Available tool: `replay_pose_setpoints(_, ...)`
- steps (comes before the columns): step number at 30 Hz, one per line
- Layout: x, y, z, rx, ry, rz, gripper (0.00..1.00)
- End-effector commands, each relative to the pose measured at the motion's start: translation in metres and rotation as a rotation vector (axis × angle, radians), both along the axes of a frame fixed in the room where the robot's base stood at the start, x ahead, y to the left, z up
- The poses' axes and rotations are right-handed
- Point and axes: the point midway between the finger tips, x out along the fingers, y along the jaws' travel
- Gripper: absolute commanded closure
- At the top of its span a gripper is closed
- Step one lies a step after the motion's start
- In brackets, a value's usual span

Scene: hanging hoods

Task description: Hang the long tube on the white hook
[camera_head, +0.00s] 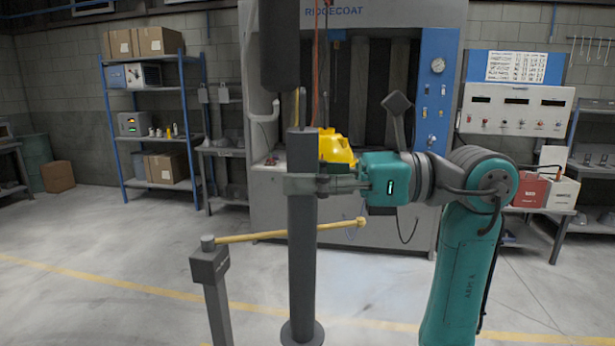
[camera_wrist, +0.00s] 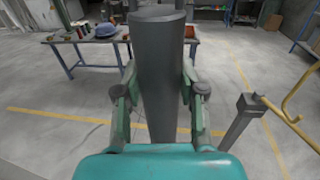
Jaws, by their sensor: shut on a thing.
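The long tube (camera_head: 302,240) is dark grey and upright in the middle of the head view, with a wider round flange at its lower end. My gripper (camera_head: 303,185) is shut around its upper part. In the wrist view the tube (camera_wrist: 158,70) stands between the two fingers of my gripper (camera_wrist: 160,95). I cannot tell from these views whether the flange touches the floor. A thin yellowish rod (camera_head: 297,105) shows just above the tube's top; whether they touch is unclear.
A grey post (camera_head: 210,270) carries a yellow bent rod (camera_head: 270,236) running close to the tube. A dark hanging body (camera_head: 279,45) is above it. A yellow object (camera_head: 337,147) and the spray booth (camera_head: 262,215) are behind. Open floor (camera_head: 120,250) lies left.

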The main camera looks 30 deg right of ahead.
Motion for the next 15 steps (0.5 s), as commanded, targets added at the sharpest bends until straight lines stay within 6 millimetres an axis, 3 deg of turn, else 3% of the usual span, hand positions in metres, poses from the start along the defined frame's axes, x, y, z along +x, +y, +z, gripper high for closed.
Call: replay_pose_setpoints(15, 0.010, 0.014, 0.001, 0.000, -0.001, 0.001, 1.00)
